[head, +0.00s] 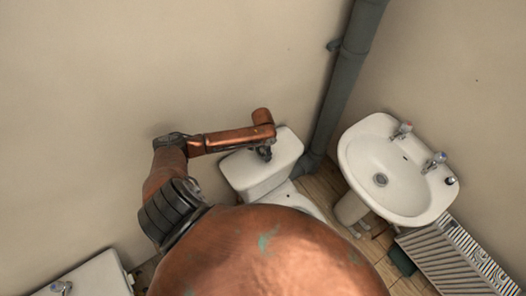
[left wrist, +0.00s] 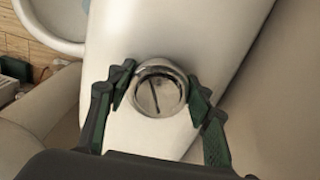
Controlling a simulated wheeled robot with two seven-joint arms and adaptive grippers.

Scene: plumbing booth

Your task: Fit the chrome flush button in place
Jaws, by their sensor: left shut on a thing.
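The chrome flush button (left wrist: 158,92) is round and shiny, with a dark line across its face. My left gripper (left wrist: 158,80) is shut on it, one green-padded finger on each side. The button is over the white cistern lid (left wrist: 122,32) in the left wrist view. I cannot tell whether it touches the lid or sits in its hole; the gripper and button hide that spot. In the head view the left gripper (head: 265,153) points down at the middle of the cistern lid (head: 286,150). My right gripper is not in view.
A washbasin (head: 358,155) with two taps stands right of the toilet, with a small round dark item (head: 450,181) on its rim. A grey pipe (head: 352,65) runs down behind. A radiator (head: 450,262) is at lower right, and a white fixture (head: 95,280) at lower left.

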